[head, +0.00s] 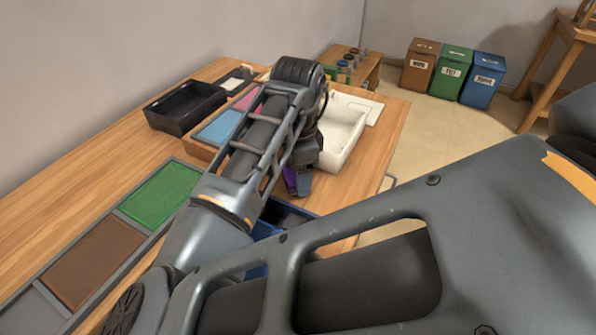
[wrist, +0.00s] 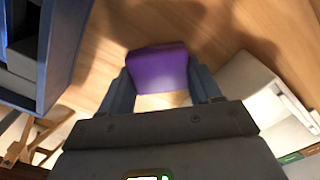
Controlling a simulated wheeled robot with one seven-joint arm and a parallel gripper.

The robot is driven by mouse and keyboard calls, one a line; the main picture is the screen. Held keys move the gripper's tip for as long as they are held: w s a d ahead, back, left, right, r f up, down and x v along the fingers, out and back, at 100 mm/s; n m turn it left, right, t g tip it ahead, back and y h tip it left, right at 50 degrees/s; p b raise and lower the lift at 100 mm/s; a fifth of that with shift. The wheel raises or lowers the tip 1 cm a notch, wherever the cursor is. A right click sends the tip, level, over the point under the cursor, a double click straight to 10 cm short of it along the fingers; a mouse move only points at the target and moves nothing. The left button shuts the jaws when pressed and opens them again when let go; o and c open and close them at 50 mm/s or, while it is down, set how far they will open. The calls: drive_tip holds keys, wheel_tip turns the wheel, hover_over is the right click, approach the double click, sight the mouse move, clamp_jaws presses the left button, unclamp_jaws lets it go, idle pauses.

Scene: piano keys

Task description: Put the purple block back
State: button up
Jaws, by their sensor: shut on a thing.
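The purple block (wrist: 158,72) sits between the two fingers of my gripper (wrist: 161,88) in the wrist view. My gripper is shut on it. In the head view only a small part of the purple block (head: 290,179) shows beside my gripper (head: 303,182), under the end of my arm. The block is over the wooden table, between the white tray (head: 349,138) and the blue bin (head: 262,229). I cannot tell how high it is above the table.
The blue bin (wrist: 63,50) is at the upper left in the wrist view, the white tray (wrist: 246,82) at the right. Green (head: 160,195), brown (head: 95,262), blue (head: 218,128) and pink panels (head: 243,101) line the table. A black tray (head: 187,104) stands behind. Wood is bare around the block.

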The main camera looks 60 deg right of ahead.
drive_tip(key=shift+f, duration=0.2)
drive_tip(key=o, duration=0.9)
drive_tip(key=shift+r, duration=0.1)
drive_tip(key=shift+o, duration=0.2)
wheel_tip(320, 180, up, 12)
drive_tip(key=p, duration=0.1)
drive_tip(key=shift+r, duration=0.15)
